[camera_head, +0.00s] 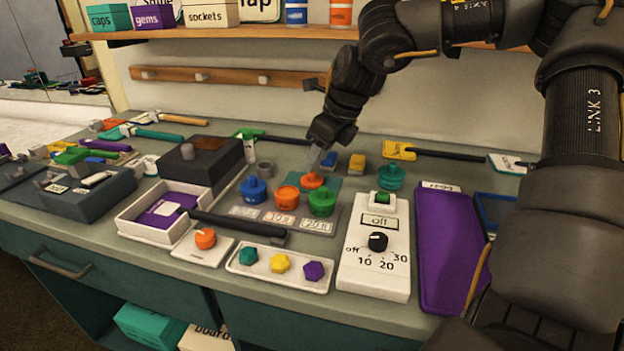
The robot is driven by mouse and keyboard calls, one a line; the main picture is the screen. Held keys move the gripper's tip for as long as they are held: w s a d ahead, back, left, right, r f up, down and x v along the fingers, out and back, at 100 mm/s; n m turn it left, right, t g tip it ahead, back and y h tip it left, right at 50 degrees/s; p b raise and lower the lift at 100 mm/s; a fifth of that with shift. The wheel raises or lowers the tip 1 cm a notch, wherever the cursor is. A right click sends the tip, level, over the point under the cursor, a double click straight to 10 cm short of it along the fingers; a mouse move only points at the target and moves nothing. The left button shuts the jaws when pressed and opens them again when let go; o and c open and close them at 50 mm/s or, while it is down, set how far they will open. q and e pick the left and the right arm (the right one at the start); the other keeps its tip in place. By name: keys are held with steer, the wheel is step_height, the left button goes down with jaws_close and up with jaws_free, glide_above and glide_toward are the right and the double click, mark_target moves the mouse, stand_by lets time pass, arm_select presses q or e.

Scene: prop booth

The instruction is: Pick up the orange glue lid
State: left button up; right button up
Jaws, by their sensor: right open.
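An orange lid-like piece with a small knob (312,180) lies on a small teal mat (329,184) in the middle of the counter; I cannot read any glue label on it. My right gripper (316,160) points down just above and behind this piece. It is open and empty, and its fingertips look faint against the counter. A second orange knobbed piece (287,199) stands in front, between a blue one (253,190) and a green one (322,202). My left gripper is not in view.
A white control box (377,270) and a purple tray (450,250) stand at right. A teal knobbed piece (391,177) is behind the box. A shelf (220,32) hangs above.

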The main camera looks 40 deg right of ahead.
mark_target(314, 172)
steer(key=x, duration=0.4)
steer(key=shift+d, duration=0.2)
jaws_close()
